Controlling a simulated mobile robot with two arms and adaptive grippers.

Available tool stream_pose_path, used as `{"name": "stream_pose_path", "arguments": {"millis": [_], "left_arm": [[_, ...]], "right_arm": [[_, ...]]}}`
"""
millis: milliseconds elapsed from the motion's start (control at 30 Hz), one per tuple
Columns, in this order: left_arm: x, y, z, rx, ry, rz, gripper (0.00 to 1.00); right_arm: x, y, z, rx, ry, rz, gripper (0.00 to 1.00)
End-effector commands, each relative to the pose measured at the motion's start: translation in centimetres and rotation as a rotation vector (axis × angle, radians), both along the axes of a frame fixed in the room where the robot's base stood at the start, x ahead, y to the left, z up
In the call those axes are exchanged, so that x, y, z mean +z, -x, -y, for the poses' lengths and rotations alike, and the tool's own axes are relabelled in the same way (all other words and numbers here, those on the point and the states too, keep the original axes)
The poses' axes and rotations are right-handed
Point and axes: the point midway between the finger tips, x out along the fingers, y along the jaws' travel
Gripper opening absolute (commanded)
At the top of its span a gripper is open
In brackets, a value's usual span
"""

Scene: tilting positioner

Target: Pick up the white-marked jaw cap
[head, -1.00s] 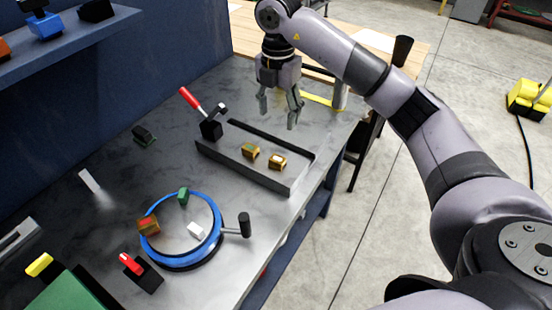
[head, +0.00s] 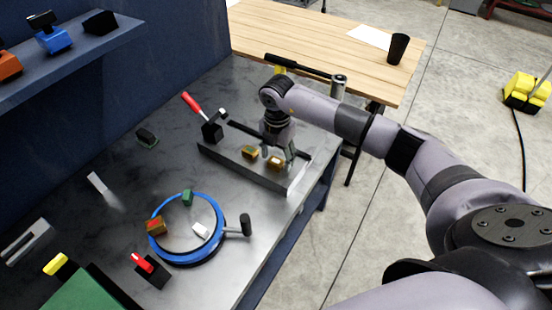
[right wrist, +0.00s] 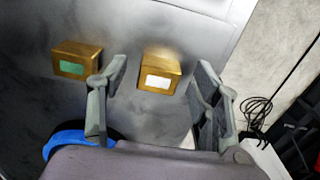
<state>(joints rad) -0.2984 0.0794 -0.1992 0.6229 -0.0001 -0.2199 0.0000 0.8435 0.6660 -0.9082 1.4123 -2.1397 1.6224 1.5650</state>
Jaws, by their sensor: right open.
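The white-marked jaw cap (head: 275,164), a small brass block with a white patch, lies in the grey tray (head: 238,167). In the right wrist view the white-marked cap (right wrist: 158,72) appears between the two fingers. My right gripper (head: 278,156) is open and empty, pointing down at this cap, with a finger to each side. Whether the fingers touch it, I cannot tell. A green-marked brass cap (head: 249,152) lies to the left in the same tray, outside the fingers; it also shows in the right wrist view (right wrist: 77,60). My left gripper is in neither view.
A red-handled clamp (head: 212,131) stands at the tray's left end. A blue ring (head: 213,248) with several small blocks and a black-knobbed lever (head: 246,225) is nearer. The bench between ring and tray is clear.

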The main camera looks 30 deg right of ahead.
Motion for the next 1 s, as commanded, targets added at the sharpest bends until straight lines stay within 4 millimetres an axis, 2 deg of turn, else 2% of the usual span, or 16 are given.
{"name": "stream_pose_path", "arguments": {"millis": [267, 1000], "left_arm": [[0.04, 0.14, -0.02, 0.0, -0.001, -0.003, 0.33], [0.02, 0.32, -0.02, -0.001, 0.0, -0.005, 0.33]], "right_arm": [[-0.4, 0.02, -0.01, 0.001, 0.0, 0.0, 0.58], [-0.33, 0.0, 0.0, 0.0, 0.0, 0.0, 0.09]]}}
